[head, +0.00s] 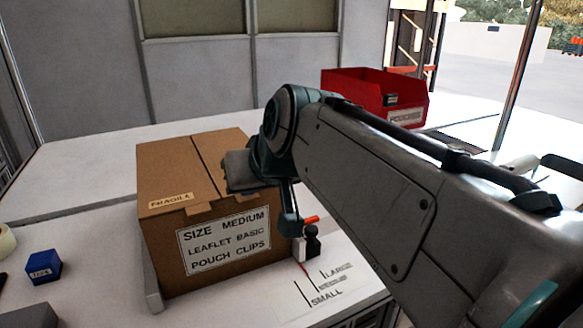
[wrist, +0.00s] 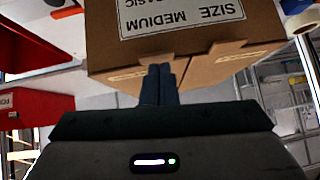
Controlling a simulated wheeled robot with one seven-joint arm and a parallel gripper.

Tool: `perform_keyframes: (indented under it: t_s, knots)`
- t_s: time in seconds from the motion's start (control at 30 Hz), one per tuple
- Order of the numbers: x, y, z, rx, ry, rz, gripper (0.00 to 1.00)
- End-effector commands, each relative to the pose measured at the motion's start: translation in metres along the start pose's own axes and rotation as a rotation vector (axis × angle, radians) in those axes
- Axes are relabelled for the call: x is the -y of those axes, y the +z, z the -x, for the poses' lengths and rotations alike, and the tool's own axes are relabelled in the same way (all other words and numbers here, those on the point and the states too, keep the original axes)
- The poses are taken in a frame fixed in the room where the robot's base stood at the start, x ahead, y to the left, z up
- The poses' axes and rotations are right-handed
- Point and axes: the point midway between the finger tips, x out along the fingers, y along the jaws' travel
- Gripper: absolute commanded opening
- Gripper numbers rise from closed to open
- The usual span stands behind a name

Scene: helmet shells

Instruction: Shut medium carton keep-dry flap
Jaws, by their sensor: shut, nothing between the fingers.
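The medium carton (head: 165,235) stands upright on the white worktop, its front label reading SIZE MEDIUM. Its top looks flat, with two panels meeting at a seam. The left panel (head: 170,170) carries a FRAGILE label. The right panel (head: 213,148) lies level beside it, partly covered by my gripper (head: 240,184); no keep-dry wording is readable. In the wrist view the carton (wrist: 265,25) appears upside down. My gripper's closed fingers (wrist: 158,72) overlap the panel near its front edge, beside the seam. They hold nothing. I cannot tell whether they touch the cardboard.
A red bin (head: 350,92) stands behind my arm at the back right. A small blue box (head: 43,267) and a tape roll (head: 6,243) sit at left. A small black-and-orange item (head: 312,240) stands by the carton's right front. Worktop left of the carton is mostly clear.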

Motion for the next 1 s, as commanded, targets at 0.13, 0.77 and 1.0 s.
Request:
perform_keyframes:
  t_s: [0.13,0.77,1.0]
  knots:
    - [0.0056,0.0035,-0.0034,0.002,-0.008,0.006,0.0]
    - [0.0069,0.005,-0.0047,0.005,-0.01,0.006,0.0]
    - [0.0079,-0.0016,0.0018,0.003,-0.01,0.006,0.0]
